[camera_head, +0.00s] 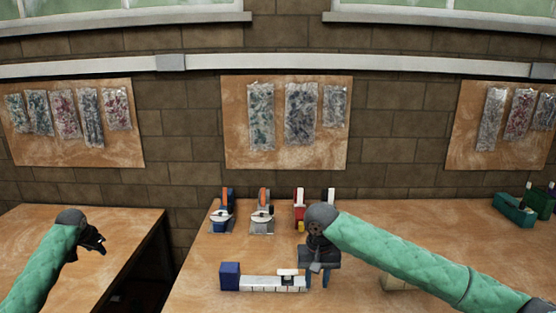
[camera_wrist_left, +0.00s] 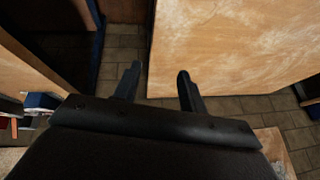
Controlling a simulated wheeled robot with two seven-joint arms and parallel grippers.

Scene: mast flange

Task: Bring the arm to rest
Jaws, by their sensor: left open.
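My left gripper (camera_head: 94,240) hangs over the left table in the head view, with nothing near its fingers. In the left wrist view its two dark fingers (camera_wrist_left: 160,88) are apart with only floor and a table edge beyond them, so it is open and empty. My right gripper (camera_head: 318,279) points down over the middle table, by the right end of a white bar with a blue block at its left end (camera_head: 262,284). Its fingers look apart with nothing seen between them. Whether they touch the bar is unclear.
The middle table (camera_head: 420,225) holds a blue device (camera_head: 222,218), a grey and orange one (camera_head: 262,218) and a red one (camera_head: 299,212) at the back. Green items (camera_head: 520,208) stand at the right. A gap separates it from the left table (camera_head: 110,270).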

